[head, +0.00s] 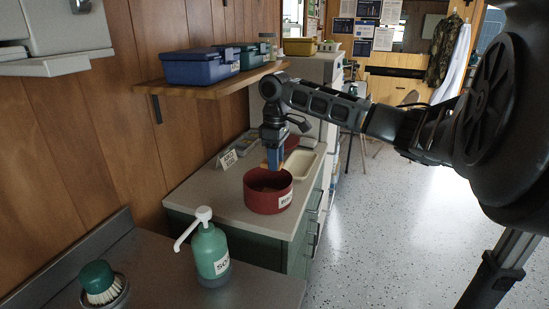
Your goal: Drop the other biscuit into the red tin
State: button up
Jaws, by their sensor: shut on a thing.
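The red tin (268,200) stands open on the counter, with a white label on its front. My gripper (272,165) points down just above the tin's mouth, towards its back rim. It is shut on a small tan piece, the biscuit (265,165), of which only an edge shows beside the fingers. I cannot tell whether the biscuit is over the opening or partly below the rim. The inside of the tin is mostly dark, so its contents are unclear.
A cream tray (301,164) and a dark red round thing (291,142) lie behind the tin. A small sign (227,159) stands at left. A green soap bottle (209,250) and a brush (100,283) are nearer. A shelf (212,84) with boxes hangs above.

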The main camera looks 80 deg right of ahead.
jog(key=shift+f+b, duration=1.1)
jog(key=shift+f, duration=0.5)
jog(key=o, duration=1.1)
jog(key=shift+r, duration=0.1)
notch_tip(320, 180, up, 8)
jog(key=shift+f+b, duration=0.15)
jog(key=shift+b, duration=0.2)
jog(key=shift+s, duration=0.1)
